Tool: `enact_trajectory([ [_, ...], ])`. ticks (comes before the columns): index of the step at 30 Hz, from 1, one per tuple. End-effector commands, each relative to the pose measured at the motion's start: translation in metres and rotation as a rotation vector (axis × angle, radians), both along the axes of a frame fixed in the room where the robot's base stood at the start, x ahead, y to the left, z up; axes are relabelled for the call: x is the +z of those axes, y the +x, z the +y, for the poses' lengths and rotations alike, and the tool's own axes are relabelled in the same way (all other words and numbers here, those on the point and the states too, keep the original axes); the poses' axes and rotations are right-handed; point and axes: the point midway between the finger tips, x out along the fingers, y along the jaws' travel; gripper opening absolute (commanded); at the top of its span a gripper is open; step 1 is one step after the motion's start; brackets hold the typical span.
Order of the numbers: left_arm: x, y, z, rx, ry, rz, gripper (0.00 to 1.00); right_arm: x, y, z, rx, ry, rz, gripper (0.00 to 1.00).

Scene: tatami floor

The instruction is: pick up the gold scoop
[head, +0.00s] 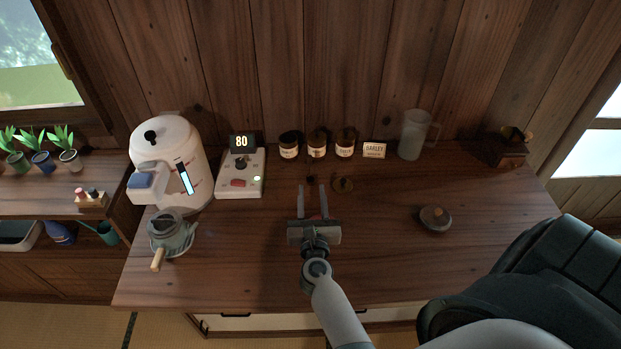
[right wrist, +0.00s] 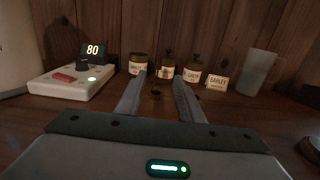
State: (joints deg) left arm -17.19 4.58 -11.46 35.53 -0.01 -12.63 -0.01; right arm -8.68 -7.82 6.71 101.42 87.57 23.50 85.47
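My left gripper is not in view.
Several labelled jars (head: 317,146), a barley card (head: 374,150) and a clear jug (head: 414,135) line the back. A white scale reading 80 (head: 240,175), a white kettle (head: 172,150) and a grey pot (head: 172,235) stand left. A round lidded thing (head: 435,218) sits right.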

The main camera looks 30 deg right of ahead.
Motion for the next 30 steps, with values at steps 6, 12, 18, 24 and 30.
enact_trajectory([
  [6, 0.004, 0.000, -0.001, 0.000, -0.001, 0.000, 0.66, 0.002, 0.035, -0.022, 0.001, -0.003, -0.001, 0.34],
  [12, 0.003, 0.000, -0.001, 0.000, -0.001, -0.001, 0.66, 0.001, 0.061, -0.037, 0.000, -0.002, 0.000, 0.34],
  [18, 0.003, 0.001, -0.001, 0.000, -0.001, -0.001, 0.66, 0.000, 0.070, -0.043, 0.000, -0.001, 0.001, 0.34],
  [24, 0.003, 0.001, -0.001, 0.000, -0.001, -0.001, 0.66, 0.000, 0.070, -0.043, 0.000, -0.001, 0.001, 0.34],
  [30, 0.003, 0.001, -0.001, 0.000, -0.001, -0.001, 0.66, 0.002, 0.073, -0.045, 0.000, -0.002, 0.000, 0.34],
])
